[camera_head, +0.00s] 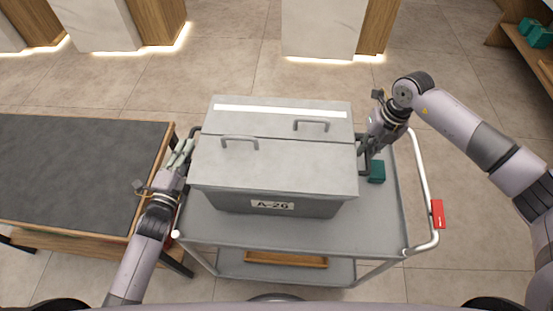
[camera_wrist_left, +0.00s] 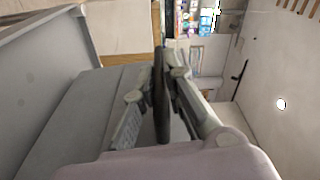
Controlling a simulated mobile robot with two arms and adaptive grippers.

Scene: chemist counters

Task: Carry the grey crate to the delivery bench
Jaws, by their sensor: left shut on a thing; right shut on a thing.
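The grey crate (camera_head: 274,176) has a closed two-part lid with two bar handles and a label reading A-26. It is level over the top deck of a grey trolley (camera_head: 290,236); I cannot tell whether it touches the deck. My left gripper (camera_head: 184,152) is shut on the crate's left side handle. The left wrist view shows a dark handle bar (camera_wrist_left: 161,95) between the fingers. My right gripper (camera_head: 365,152) is shut at the crate's right side, its grip on that handle partly hidden. A dark-topped bench (camera_head: 80,165) stands left of the trolley.
A teal box (camera_head: 377,171) lies on the trolley deck by the crate's right side. The trolley has a white push rail with a red tag (camera_head: 438,214) and a lower shelf holding a wooden tray (camera_head: 285,259). Lit counters stand across open tiled floor. A wooden shelf (camera_head: 520,45) is far right.

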